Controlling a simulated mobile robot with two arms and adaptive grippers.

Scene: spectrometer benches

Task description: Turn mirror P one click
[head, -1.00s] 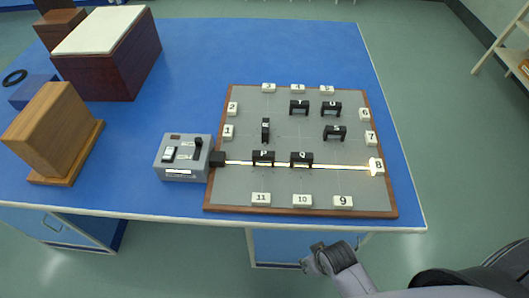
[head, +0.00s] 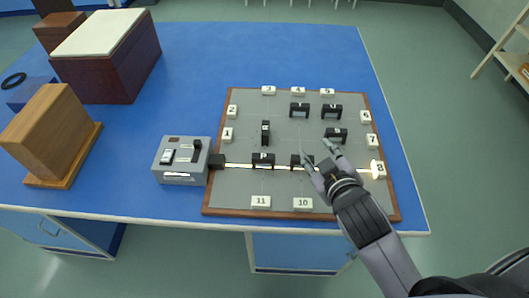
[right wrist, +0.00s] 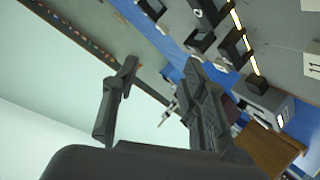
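Mirror P (head: 263,160) is a small black block on the grey board (head: 235,196), in the head view. A bright beam runs from the grey source box along the row of P to the glowing tile 8 (head: 378,169). Mirror Q (head: 299,161), right of P, is partly hidden by my right gripper. My right gripper (head: 317,150) is over the board, right of P and apart from it. Its two fingers are spread with nothing between them; they also show apart in the right wrist view (right wrist: 160,75). My left gripper is out of view.
The source box (head: 182,163) with a switch and lever stands left of the board. Other black mirrors, such as S (head: 336,134), and numbered tiles sit on the board. A wooden block (head: 48,135) stands far left.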

